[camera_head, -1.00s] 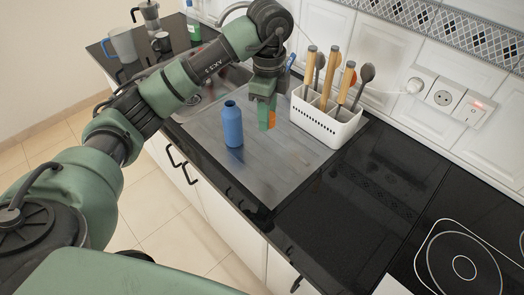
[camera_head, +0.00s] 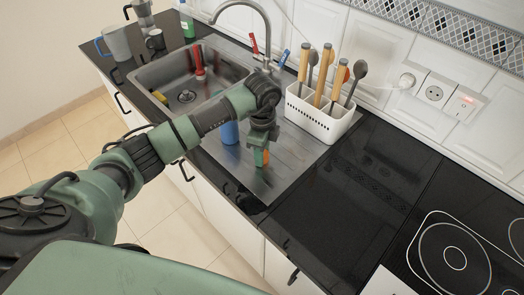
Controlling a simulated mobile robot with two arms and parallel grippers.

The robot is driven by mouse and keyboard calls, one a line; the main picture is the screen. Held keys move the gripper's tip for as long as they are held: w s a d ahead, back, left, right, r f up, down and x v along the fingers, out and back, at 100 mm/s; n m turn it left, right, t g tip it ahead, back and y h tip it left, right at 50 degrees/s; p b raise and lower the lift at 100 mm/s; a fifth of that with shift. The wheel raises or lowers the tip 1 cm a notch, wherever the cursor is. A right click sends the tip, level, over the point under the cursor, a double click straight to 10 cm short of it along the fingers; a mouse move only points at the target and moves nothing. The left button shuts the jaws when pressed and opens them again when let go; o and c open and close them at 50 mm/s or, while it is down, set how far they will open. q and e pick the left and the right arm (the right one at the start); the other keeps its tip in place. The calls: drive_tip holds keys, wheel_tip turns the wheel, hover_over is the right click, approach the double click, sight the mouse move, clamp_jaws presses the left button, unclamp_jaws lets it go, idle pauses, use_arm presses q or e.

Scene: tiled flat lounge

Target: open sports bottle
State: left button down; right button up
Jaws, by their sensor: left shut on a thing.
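The blue sports bottle (camera_head: 230,132) stands upright on the metal drainboard (camera_head: 293,157). My left forearm passes in front of it and hides its top, so its neck and mouth do not show. My left gripper (camera_head: 261,157) points down just right of the bottle, apart from it, low over the drainboard. It is shut with a small orange piece (camera_head: 265,158) showing at its fingertips. I cannot tell exactly what that piece is. My right gripper is not in view.
A white utensil holder (camera_head: 318,121) with wooden-handled tools stands right of the gripper, near the wall. The sink (camera_head: 165,76) and curved faucet (camera_head: 264,24) lie behind my arm. The black counter (camera_head: 345,190) right of the drainboard is clear, up to the hob (camera_head: 452,255).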

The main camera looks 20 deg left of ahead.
use_arm(q)
drive_tip(key=shift+f, duration=0.15)
drive_tip(key=c, duration=0.9)
unclamp_jaws()
drive_tip(key=shift+c, duration=0.2)
drive_tip(key=shift+r, duration=0.6)
wheel_tip(320, 180, up, 11)
drive_tip(key=b, duration=0.3)
